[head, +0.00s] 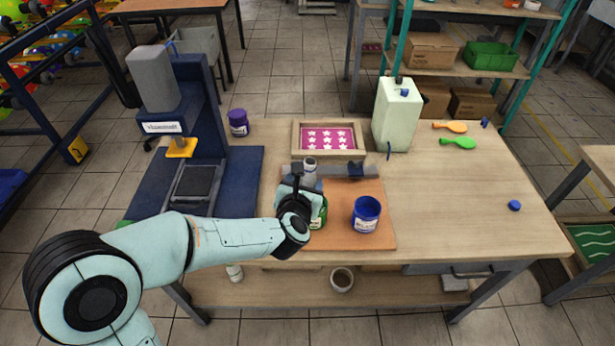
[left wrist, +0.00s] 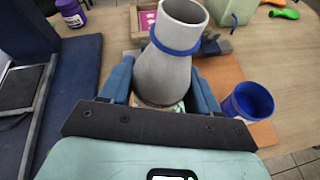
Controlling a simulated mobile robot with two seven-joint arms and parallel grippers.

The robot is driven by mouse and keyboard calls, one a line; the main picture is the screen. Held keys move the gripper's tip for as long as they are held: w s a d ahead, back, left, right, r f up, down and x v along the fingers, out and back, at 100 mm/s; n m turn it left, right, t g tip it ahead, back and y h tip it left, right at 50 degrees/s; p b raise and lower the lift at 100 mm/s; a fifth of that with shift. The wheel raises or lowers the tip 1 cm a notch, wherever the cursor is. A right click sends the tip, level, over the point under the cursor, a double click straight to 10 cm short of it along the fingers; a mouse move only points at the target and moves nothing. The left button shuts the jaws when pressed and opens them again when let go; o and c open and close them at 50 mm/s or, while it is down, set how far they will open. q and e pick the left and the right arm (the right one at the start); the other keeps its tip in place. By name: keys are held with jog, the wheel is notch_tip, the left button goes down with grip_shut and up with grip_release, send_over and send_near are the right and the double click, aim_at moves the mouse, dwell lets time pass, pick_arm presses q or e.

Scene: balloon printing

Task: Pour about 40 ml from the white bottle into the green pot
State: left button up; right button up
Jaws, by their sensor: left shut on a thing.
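The white bottle (head: 309,172) looks greyish, with a wide body and a narrower open neck. In the left wrist view the bottle (left wrist: 163,75) has a blue ring round its neck and its mouth faces up. My left gripper (head: 301,188) is shut on it, with a blue finger on each side of the body. The green pot (head: 322,212) stands on the orange-brown board, mostly hidden behind my gripper. In the left wrist view only a sliver of green shows below the bottle. Any liquid cannot be seen. My right gripper is not in view.
A blue pot (head: 366,226) stands on the board (head: 345,239), right of the green pot. A framed screen (head: 357,148) and a pale canister (head: 396,120) stand behind. A printing press (head: 205,100) and purple jar (head: 238,125) are left. The table's right side is mostly clear.

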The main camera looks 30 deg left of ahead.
pick_arm(q)
jog(key=shift+s+a+r+m+y+p, duration=0.1)
jog(key=shift+a+r+m+y+p, duration=0.35)
jog(key=shift+p, duration=0.55)
jog(key=shift+s+a+f+m+p, duration=0.1)
jog(key=shift+a+m+p, duration=0.2)
jog(key=shift+m+p, duration=0.4)
jog(key=m+p, duration=0.1)
jog(key=a+y+p, duration=0.1)
jog(key=p, duration=0.1)
jog(key=m+y+p, duration=0.1)
jog(key=shift+s+a+f+m, duration=0.25)
jog(key=shift+a+f+m, duration=0.1)
jog(key=shift+a+f, duration=0.05)
jog(key=shift+f, duration=0.2)
jog(key=shift+s+b, duration=0.15)
jog(key=shift+b, duration=0.15)
jog(key=shift+a+y, duration=0.1)
jog(key=shift+y, duration=0.15)
jog(key=shift+m, duration=0.3)
jog(key=shift+a+f+b, duration=0.1)
jog(key=shift+f+b, duration=0.1)
jog(key=shift+b, duration=0.45)
jog(key=shift+m, duration=0.3)
